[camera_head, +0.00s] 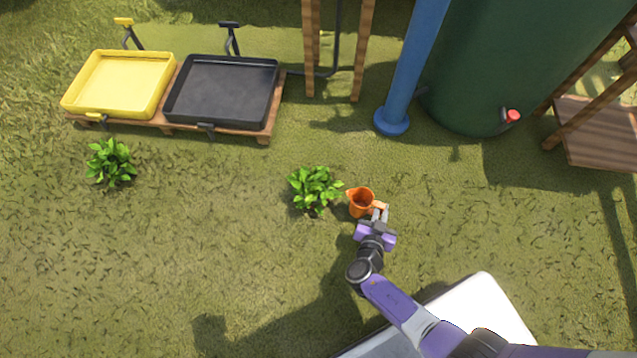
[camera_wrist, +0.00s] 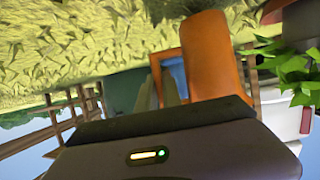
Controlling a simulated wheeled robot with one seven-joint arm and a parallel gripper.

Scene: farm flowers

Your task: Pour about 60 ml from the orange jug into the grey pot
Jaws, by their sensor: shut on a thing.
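The orange jug (camera_head: 360,204) is in the middle of the head view, with its open top facing up and its spout side toward the left. I cannot make out the liquid in it. My gripper (camera_head: 379,213) is shut on the jug's handle, at the jug's right side. The jug also shows close up in the wrist view (camera_wrist: 212,60), with the fingers at its handle. A leafy green plant (camera_head: 315,187) stands just left of the jug. I cannot make out a grey pot with certainty; the leaves may hide one.
A second green plant (camera_head: 111,162) stands at the left. A yellow tray (camera_head: 78,103) and a black tray (camera_head: 178,115) rest on a wooden stand at the back left. A blue post (camera_head: 410,70) and a large green tank (camera_head: 490,60) stand behind. The grass left of my arm is open.

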